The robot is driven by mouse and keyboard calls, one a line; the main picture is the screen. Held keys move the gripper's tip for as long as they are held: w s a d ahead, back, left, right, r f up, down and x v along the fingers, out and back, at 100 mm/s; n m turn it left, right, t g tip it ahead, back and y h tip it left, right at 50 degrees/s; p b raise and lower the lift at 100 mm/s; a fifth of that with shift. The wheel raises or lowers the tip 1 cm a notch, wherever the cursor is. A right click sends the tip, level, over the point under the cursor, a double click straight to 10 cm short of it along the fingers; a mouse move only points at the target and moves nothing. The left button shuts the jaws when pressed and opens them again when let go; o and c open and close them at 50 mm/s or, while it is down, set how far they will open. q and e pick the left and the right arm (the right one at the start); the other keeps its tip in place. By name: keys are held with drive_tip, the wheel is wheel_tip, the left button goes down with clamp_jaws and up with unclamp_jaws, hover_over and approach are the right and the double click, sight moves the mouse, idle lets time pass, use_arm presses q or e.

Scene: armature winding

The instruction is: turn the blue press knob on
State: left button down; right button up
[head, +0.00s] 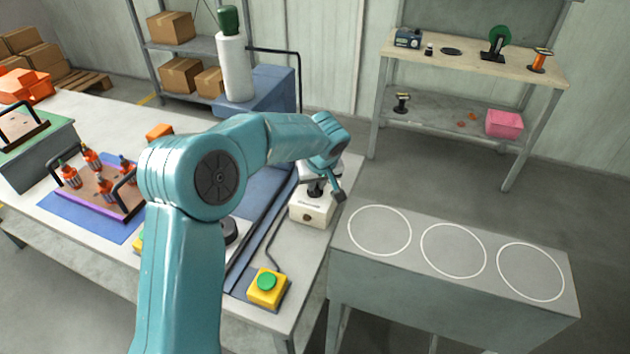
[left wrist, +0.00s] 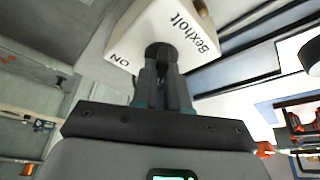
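A white control box (head: 312,207) stands at the table's right edge, right of the blue bed. In the left wrist view the box (left wrist: 185,22) shows the words "Bexholt" and "ON". A dark round knob (left wrist: 158,50) sits on this face, mostly hidden by my fingers. My left gripper (head: 319,185) reaches down onto the box from above. In the left wrist view the left gripper (left wrist: 166,68) has its fingers close together, with their tips at the knob, and looks shut on it. I cannot make out any blue on the knob. My right gripper is not in view.
A yellow box with a green button (head: 267,282) is at the table's front right. A purple tray (head: 105,205) with several orange-and-blue parts is at left. A grey bench (head: 455,290) with white circles stands right. A white cylinder (head: 236,70) rises behind my arm.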

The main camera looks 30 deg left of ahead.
use_arm(q)
drive_tip(key=shift+a+m, duration=0.15)
drive_tip(key=shift+m, duration=0.15)
drive_tip(key=shift+m+t+b, duration=0.3)
drive_tip(key=shift+m+b, duration=0.1)
drive_tip(key=shift+m, duration=0.3)
drive_tip(key=m+h, duration=0.1)
drive_tip(key=m, duration=0.1)
drive_tip(key=shift+a+m+t, duration=0.1)
drive_tip(key=shift+m+t, duration=0.2)
drive_tip(key=m+h+p, duration=0.2)
drive_tip(key=m+p, duration=0.1)
drive_tip(key=m, duration=0.2)
drive_tip(key=shift+a+r, duration=0.1)
drive_tip(key=shift+a, duration=0.05)
drive_tip(key=shift+m+h+p, duration=0.4)
drive_tip(key=shift+m, duration=0.5)
drive_tip(key=shift+m+h, duration=0.5)
drive_tip(key=shift+m, duration=0.7)
